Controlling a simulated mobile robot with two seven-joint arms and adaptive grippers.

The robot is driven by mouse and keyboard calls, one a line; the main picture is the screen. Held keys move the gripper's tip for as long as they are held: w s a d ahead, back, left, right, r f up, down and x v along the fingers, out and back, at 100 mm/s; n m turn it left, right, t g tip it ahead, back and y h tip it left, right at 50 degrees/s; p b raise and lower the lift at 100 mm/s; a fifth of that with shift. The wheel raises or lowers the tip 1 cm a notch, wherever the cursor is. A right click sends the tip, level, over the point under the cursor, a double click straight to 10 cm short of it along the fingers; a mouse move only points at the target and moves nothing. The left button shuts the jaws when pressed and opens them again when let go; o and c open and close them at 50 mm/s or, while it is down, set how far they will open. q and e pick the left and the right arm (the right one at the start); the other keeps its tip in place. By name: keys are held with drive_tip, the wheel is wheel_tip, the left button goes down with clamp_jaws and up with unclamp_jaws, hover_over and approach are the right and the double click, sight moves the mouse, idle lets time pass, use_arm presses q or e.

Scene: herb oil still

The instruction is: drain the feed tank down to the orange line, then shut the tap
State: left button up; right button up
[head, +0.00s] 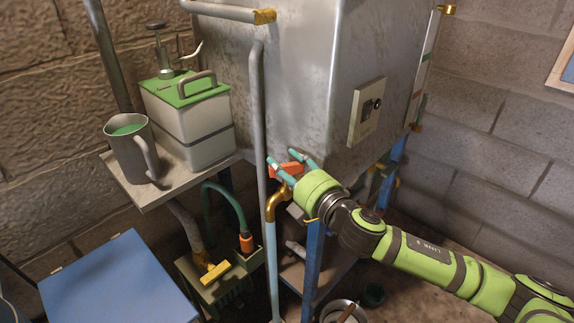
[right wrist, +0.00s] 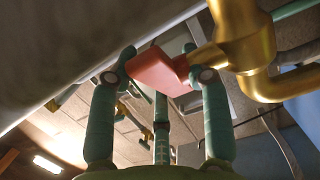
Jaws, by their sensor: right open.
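The feed tank (head: 285,80) is a large grey metal box in the middle of the head view. A brass tap (head: 280,205) with an orange-red handle (head: 287,170) sits below its lower front edge. The tap (right wrist: 240,40) and handle (right wrist: 160,72) also show in the right wrist view. My left gripper is out of view.
A shelf (head: 150,198) at left holds a mug of green liquid (head: 130,150) and a green-lidded white container (head: 190,115). A grey pipe (head: 258,120) stands just left of the tap. A blue-topped table (head: 120,285) is at lower left, and a switch box (head: 367,108) is on the tank.

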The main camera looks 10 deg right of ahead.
drive_tip(key=c, duration=0.9)
